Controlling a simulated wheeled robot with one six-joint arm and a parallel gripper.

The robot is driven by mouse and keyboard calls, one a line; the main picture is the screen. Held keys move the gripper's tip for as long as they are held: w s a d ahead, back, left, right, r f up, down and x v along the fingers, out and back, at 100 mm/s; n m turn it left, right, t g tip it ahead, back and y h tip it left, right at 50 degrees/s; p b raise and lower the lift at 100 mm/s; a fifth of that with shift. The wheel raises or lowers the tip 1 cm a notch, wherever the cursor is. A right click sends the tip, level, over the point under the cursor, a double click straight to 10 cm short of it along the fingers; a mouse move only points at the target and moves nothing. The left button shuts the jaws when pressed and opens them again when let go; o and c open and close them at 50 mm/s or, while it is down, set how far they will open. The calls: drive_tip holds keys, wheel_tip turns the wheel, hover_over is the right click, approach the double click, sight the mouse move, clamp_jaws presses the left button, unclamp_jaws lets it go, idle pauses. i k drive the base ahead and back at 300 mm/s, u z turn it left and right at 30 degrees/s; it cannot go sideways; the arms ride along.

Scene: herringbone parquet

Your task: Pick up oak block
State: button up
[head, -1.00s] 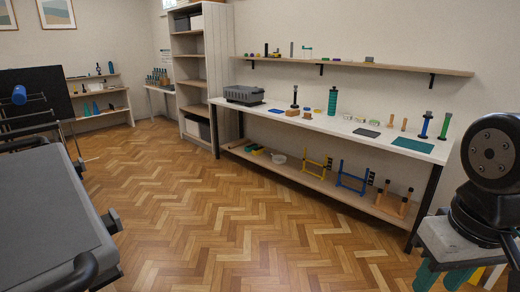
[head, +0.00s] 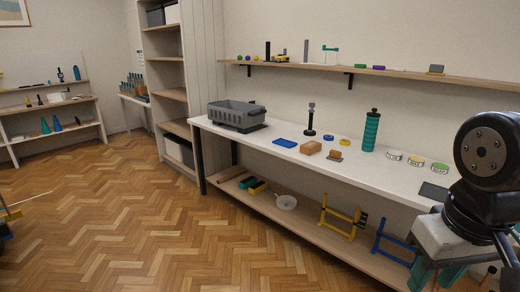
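A tan wooden block (head: 310,148), which looks like the oak block, lies on the white bench top, right of the blue flat piece. A smaller brown block (head: 335,154) lies just right of it, so I cannot be fully sure which is oak. My gripper (head: 436,278) hangs at the lower right corner, in front of the bench and well apart from both blocks. Its teal fingers are cut off by the bottom edge. Nothing is visible between them, but their tips are out of view.
The white bench (head: 225,131) also carries a grey crate (head: 238,114), a black post (head: 310,120), a teal bottle (head: 370,131) and small round pieces. The parquet (head: 140,225) left of the bench is clear.

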sight(311, 147)
drive_tip(key=i, duration=2.6)
drive_tip(key=z, duration=0.9)
